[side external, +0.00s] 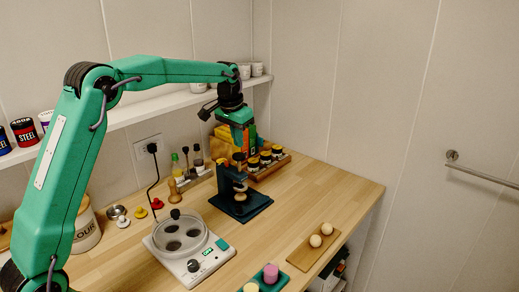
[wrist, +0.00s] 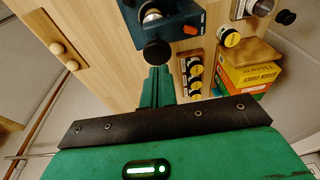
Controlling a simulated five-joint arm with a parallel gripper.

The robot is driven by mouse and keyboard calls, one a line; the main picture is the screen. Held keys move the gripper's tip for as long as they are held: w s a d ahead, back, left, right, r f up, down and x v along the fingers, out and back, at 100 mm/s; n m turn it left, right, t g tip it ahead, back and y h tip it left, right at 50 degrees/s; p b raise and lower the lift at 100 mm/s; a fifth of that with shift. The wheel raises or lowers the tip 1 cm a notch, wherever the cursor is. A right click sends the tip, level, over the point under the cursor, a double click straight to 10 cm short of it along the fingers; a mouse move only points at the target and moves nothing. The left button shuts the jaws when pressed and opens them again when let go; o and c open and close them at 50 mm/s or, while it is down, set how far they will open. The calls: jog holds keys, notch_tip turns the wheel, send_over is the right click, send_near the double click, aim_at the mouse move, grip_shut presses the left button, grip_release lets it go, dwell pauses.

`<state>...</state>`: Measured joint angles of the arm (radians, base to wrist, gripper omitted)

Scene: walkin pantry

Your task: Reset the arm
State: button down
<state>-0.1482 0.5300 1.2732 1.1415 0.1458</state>
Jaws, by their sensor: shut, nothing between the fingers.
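My gripper (side external: 239,143) is high over the wooden counter, pointing down, above and close to a dark blue press-like device (side external: 252,209). In the wrist view my green fingers (wrist: 157,72) are together with nothing between them. The dark blue device also shows at the top of the wrist view (wrist: 175,27), with its black round knob (wrist: 156,52) near my fingertips. I cannot tell whether they touch. My arm reaches in from the left, bent at a high elbow.
A rack of dark jars (side external: 282,158) stands behind the device. A white appliance with a clear lid (side external: 193,262) stands in front of it. A wooden board (side external: 301,258) with two pale balls lies to the right. A white shelf (side external: 148,107) runs along the back wall.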

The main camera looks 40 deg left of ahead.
jog(key=shift+s+r, duration=0.1)
dwell(0.3)
jog(key=shift+s+d+r, duration=0.1)
jog(key=shift+s+r, duration=0.05)
jog(key=shift+r, duration=0.05)
jog(key=s+d+r+t, duration=0.1)
jog(key=s+d+r, duration=0.25)
jog(key=s, duration=0.45)
jog(key=s+d+r+t, duration=0.15)
jog(key=s+r, duration=0.25)
jog(key=s, duration=0.4)
jog(key=s+d+f, duration=0.1)
jog(key=s+f, duration=0.1)
jog(key=s, duration=0.7)
jog(key=s+d+f, duration=0.2)
jog(key=s+f, duration=0.1)
jog(key=s, duration=0.6)
jog(key=shift+d+f+t, duration=0.15)
jog(key=shift+f+t, duration=0.05)
jog(key=shift+t, duration=0.25)
jog(key=c, duration=2.1)
grip_release()
